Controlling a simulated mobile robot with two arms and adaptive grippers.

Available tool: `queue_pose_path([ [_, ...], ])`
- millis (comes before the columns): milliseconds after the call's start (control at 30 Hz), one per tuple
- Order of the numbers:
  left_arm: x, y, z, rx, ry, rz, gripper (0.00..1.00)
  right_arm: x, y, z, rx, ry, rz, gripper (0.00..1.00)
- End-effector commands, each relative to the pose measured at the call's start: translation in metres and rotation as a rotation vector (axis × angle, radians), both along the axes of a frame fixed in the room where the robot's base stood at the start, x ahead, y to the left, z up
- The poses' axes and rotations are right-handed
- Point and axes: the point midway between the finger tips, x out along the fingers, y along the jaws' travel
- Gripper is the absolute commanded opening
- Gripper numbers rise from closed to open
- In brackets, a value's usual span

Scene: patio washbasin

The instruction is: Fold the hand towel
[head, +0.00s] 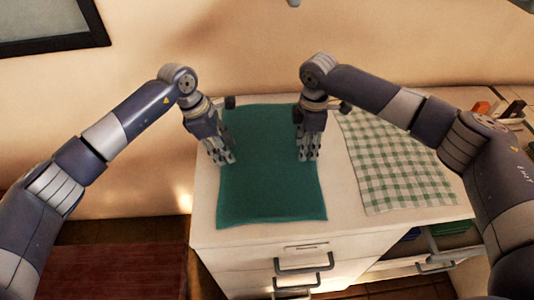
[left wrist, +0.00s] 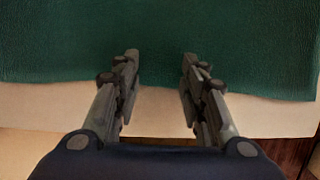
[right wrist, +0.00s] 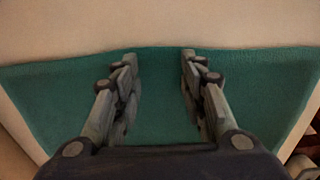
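The hand towel, a dark green cloth (head: 268,190), lies flat and spread out on the white cabinet top. My left gripper (head: 222,158) is over the towel's left edge in the head view. In the left wrist view it (left wrist: 160,70) is open and empty, with the towel (left wrist: 160,30) beyond its fingers. My right gripper (head: 308,157) is over the towel's right edge. In the right wrist view it (right wrist: 160,65) is open and empty, with the towel (right wrist: 160,100) beneath and between its fingers. I cannot tell whether either gripper touches the cloth.
A green-and-white checked cloth (head: 395,165) lies flat to the right of the towel. The cabinet top (head: 335,190) is bare between them. Small items (head: 497,110) stand at the back right. A drawer at the front right (head: 430,258) is partly open. A wall rises behind.

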Motion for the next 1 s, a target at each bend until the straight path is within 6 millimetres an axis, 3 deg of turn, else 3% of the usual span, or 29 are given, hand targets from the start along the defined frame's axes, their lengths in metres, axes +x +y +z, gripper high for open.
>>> queue_pose_path([
  [233,-0.0004,0.0005,-0.0014,0.002,0.001,0.001,0.38,-0.0003,0.0001,-0.0031,0.000,0.001,0.000,0.38],
  [567,-0.0006,0.0002,-0.0034,0.003,0.002,0.000,0.01,-0.0005,-0.0001,-0.0050,-0.001,0.002,0.000,0.01],
  [1000,-0.0005,0.0003,-0.0041,0.003,0.001,0.001,0.00,-0.0008,-0.0006,-0.0058,-0.002,0.003,0.000,0.00],
])
